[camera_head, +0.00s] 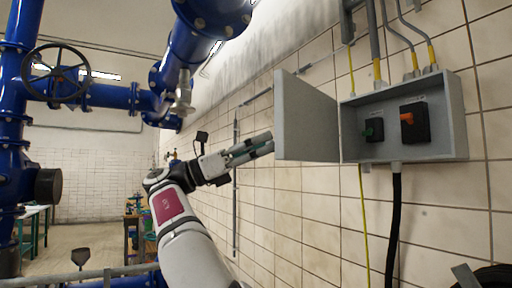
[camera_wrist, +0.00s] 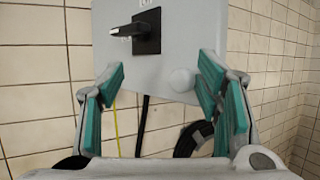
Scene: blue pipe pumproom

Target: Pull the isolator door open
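The isolator box (camera_head: 455,120) is grey and mounted on the tiled wall at the right in the head view. Its grey door (camera_head: 305,120) stands swung out from the box's left side, so the inside shows. In the wrist view a grey panel (camera_wrist: 185,45), apparently the door's outer face, carries a black lever (camera_wrist: 130,30) and a pale round knob (camera_wrist: 182,80). My gripper (camera_head: 268,143) is beside the door's left edge. Its fingers (camera_wrist: 165,90) are apart with nothing between them; contact is unclear.
Conduits (camera_head: 375,45) enter the box from above; a black cable (camera_head: 392,225) and yellow wire (camera_head: 364,220) hang below. Blue pipes (camera_head: 205,25) and a handwheel (camera_head: 56,75) fill the left. A coiled black hose (camera_wrist: 195,140) shows below the panel. Open floor lies at the back left.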

